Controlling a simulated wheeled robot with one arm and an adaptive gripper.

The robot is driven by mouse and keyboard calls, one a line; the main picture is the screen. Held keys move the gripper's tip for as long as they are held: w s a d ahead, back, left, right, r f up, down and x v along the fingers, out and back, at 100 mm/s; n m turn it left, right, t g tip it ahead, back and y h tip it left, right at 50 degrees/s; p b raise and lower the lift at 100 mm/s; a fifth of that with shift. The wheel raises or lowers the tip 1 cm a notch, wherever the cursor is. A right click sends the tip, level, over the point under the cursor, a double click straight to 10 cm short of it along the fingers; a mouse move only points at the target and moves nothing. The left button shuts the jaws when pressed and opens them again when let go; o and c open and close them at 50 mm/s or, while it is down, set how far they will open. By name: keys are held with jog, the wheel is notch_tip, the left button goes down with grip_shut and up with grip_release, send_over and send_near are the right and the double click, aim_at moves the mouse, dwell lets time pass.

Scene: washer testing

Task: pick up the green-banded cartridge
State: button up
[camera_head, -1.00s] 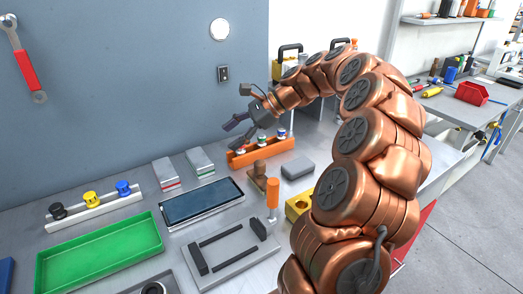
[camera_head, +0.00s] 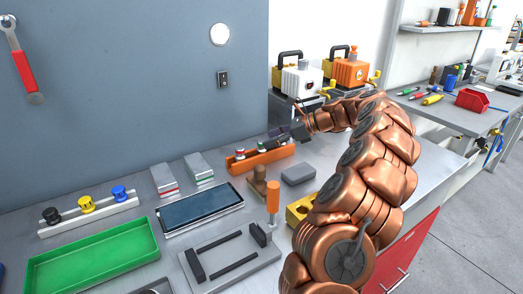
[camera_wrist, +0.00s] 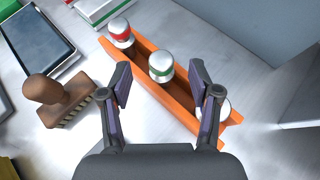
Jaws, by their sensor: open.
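An orange rack (camera_head: 258,160) holds upright silver-capped cartridges; it also shows in the wrist view (camera_wrist: 150,82). The red-banded cartridge (camera_wrist: 120,33) stands at its far-left end. The green-banded cartridge (camera_wrist: 161,66) stands in the middle, its band small and partly shaded. A third cartridge (camera_wrist: 224,106) at the right end is partly hidden by my right finger, and its band colour is unclear. My gripper (camera_wrist: 160,78) is open and empty, its fingertips on either side of the middle cartridge in the wrist view. In the head view my gripper (camera_head: 282,137) is over the rack's right part.
A brown-handled brush (camera_wrist: 55,98) stands near the rack, left in the wrist view. The wall panel (camera_head: 130,90) rises behind.

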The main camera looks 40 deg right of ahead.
aim_at(261, 141)
jog(key=x, duration=0.4)
jog(key=shift+w, duration=0.1)
grip_shut()
dwell(0.4)
